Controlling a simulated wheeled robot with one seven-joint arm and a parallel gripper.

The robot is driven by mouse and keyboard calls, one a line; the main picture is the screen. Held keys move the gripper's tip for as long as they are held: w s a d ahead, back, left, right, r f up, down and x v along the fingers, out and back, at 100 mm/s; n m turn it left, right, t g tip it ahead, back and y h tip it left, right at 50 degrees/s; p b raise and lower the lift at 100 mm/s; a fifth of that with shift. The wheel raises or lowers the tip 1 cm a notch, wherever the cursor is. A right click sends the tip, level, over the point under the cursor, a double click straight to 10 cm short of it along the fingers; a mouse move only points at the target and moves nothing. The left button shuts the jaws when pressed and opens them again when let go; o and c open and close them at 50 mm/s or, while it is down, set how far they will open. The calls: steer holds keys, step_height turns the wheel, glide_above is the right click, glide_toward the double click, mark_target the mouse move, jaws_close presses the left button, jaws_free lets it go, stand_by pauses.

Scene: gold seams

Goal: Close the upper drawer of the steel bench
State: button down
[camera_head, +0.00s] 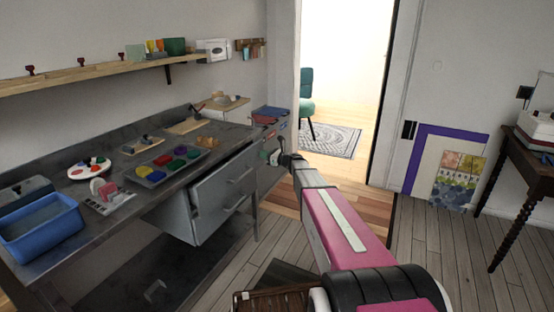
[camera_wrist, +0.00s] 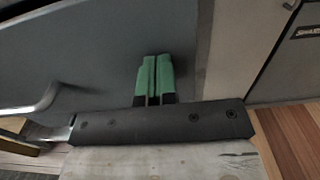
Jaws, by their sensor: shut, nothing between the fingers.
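The steel bench (camera_head: 62,262) runs along the left wall in the head view, with a grey drawer unit under its right part. The upper drawer (camera_head: 215,187) has a bar handle (camera_head: 240,176) and appears to stand out from the unit; how far is hard to tell. My gripper (camera_head: 272,157) is beyond the right end of the drawer front. In the wrist view its green fingertips (camera_wrist: 155,75) are together and empty, over a grey panel (camera_wrist: 90,60). A bar handle (camera_wrist: 35,105) shows at left there. I cannot tell whether the fingertips touch the panel.
A blue tub (camera_head: 40,230), a paint tray (camera_head: 168,166) and a palette (camera_head: 90,169) are on the bench top. A wooden shelf (camera_head: 100,72) is above. An open doorway lies behind my arm. A dark table (camera_head: 525,165) stands at right. Open floor lies right of my arm.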

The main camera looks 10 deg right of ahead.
steer(key=shift+x, duration=2.7)
steer(key=shift+w, duration=0.15)
steer(key=v, duration=1.5)
steer(key=s+a+f+n+g+h, duration=0.2)
steer(key=s+f+n+g, duration=0.1)
steer(key=s+n, duration=0.3)
steer(key=s+a+f+n+g+h, duration=0.2)
steer(key=s+f+n, duration=0.15)
steer(key=s, duration=0.45)
steer(key=s+a+f+n+g+h, duration=0.2)
steer(key=s+a+f+n+g, duration=0.15)
steer(key=s, duration=0.35)
steer(key=s+d+f+n+g+h, duration=0.1)
steer(key=s+d+n+h, duration=0.2)
steer(key=s+n, duration=0.3)
steer(key=s+d+f+n+g+h, duration=0.1)
steer(key=s+d+n+h, duration=0.3)
steer(key=s, duration=0.6)
steer(key=shift+f+n+h, duration=0.2)
steer(key=shift+n+h, duration=0.6)
steer(key=shift+n, duration=0.3)
